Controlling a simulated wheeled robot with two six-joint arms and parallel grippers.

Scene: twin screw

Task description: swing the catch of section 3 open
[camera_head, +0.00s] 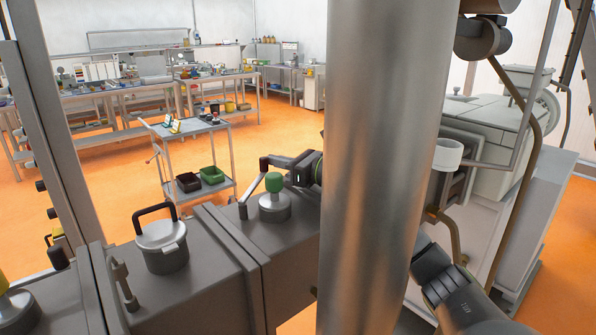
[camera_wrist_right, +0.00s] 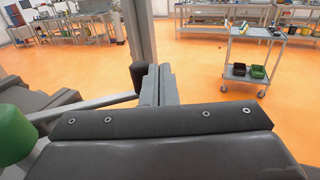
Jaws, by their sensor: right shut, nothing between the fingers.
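The catch (camera_head: 252,193) is a grey bar on top of a barrel section, beside a green-capped round fitting (camera_head: 274,188). It ends in an upright black knob. In the right wrist view the bar (camera_wrist_right: 90,112) comes in from the left, with the knob at its end and the green cap (camera_wrist_right: 14,136) at the left edge. My right gripper (camera_head: 284,161) is shut and empty. Its fingertips (camera_wrist_right: 160,80) are right beside the knob; whether they touch it I cannot tell. No section number is readable. My left gripper is not in view.
A lidded pot (camera_head: 163,245) with a black handle stands on the neighbouring section. A thick column in the foreground hides part of my right arm. Behind the machine is open orange floor, with a trolley (camera_head: 205,127) holding bins and workbenches beyond.

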